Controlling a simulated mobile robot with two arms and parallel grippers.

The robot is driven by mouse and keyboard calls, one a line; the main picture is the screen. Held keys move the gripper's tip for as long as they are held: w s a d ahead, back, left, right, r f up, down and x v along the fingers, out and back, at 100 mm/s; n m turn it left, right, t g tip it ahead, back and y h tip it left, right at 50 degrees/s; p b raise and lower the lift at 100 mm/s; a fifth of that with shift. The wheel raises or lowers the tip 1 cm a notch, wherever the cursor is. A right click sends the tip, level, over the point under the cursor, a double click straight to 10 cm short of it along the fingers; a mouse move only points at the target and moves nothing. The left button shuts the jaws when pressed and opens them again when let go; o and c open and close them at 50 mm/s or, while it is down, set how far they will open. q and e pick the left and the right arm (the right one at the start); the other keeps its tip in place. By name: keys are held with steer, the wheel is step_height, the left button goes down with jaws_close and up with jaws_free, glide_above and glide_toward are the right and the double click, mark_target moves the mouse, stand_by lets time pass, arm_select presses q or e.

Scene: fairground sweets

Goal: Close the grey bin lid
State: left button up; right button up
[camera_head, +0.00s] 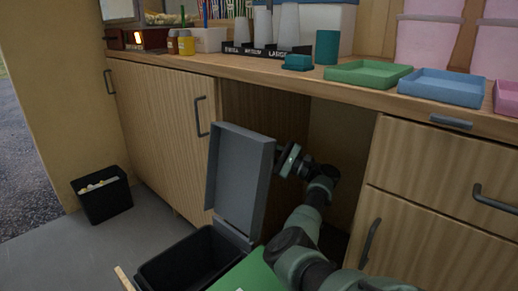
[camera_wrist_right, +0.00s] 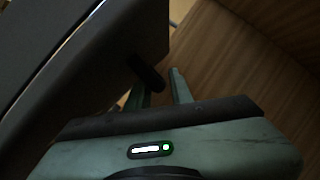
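The grey bin lid (camera_head: 238,180) stands raised, close to upright, in the middle of the head view. The grey bin (camera_head: 188,262) below it is open at the top, with a dark inside. My right gripper (camera_head: 284,162) is behind the lid's right side, its fingertips hidden there by the lid. In the right wrist view its fingers (camera_wrist_right: 160,88) are apart beside the dark lid (camera_wrist_right: 85,60). A short black bar (camera_wrist_right: 146,72) shows close to the fingertips; whether they touch it is unclear. My left gripper is not in view.
The wooden counter (camera_head: 262,72) runs above, with cups, a green tray (camera_head: 368,74) and a blue tray (camera_head: 442,87) on it. A cupboard door (camera_head: 160,126) is left of the lid; drawers (camera_head: 445,160) are right. A small black waste bin (camera_head: 105,203) stands on the floor.

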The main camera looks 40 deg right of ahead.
jaws_close()
stand_by(1.5)
